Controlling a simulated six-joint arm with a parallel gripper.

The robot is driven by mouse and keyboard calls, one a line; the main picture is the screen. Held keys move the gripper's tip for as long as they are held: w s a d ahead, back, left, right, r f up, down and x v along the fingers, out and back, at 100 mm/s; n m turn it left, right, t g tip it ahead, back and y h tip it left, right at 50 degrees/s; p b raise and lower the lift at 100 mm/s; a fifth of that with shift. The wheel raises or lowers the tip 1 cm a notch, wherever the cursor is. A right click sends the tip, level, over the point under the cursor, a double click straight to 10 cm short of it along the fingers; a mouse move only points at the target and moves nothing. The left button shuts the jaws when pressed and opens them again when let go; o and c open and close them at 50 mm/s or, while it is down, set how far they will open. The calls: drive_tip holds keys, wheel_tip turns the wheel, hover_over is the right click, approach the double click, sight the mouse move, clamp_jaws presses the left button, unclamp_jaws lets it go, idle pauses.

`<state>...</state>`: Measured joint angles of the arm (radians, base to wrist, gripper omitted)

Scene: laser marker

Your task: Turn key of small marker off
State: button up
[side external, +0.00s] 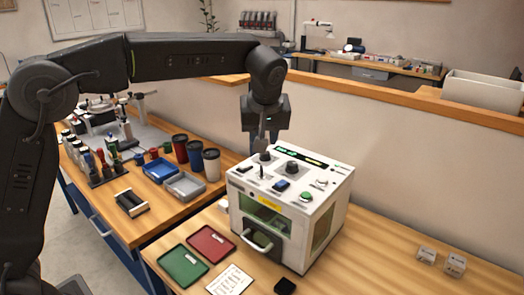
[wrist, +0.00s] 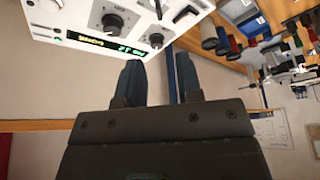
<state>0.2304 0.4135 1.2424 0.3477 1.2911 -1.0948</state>
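The small marker (side external: 243,213) is a white box with a window and handle in front and a control panel on top. Its panel also shows in the wrist view (wrist: 75,14). A dark control on a round base (side external: 265,157) sits at the panel's rear left; it also shows in the wrist view (wrist: 156,40). A larger dark knob (side external: 291,167) is beside it. I cannot tell for certain which control is the key. My gripper (side external: 262,146) points down just above the rear-left control. In the wrist view its two fingers (wrist: 160,72) are apart with nothing between them.
A lit green display (side external: 298,154) runs along the panel's rear. A thin upright stick (side external: 261,172), a blue switch (side external: 282,185) and a green button (side external: 305,196) are close by. A red tray (side external: 211,244) and green tray (side external: 183,266) lie at left. The table right of the marker is mostly clear.

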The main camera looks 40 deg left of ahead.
drive_tip(key=shift+v, duration=1.5)
drive_tip(key=s+a+m+t+h, duration=0.1)
drive_tip(key=s+a+m, duration=0.2)
drive_tip(key=s, duration=0.7)
drive_tip(key=s+a+m+t+h, duration=0.1)
drive_tip(key=s+a+m, duration=0.25)
drive_tip(key=s, duration=0.75)
drive_tip(key=s+f+m+h, duration=0.1)
drive_tip(key=s+f+m, duration=0.1)
drive_tip(key=s+f, duration=0.4)
drive_tip(key=shift+s+m, duration=0.35)
drive_tip(key=shift+s, duration=0.4)
drive_tip(key=shift+f, duration=0.1)
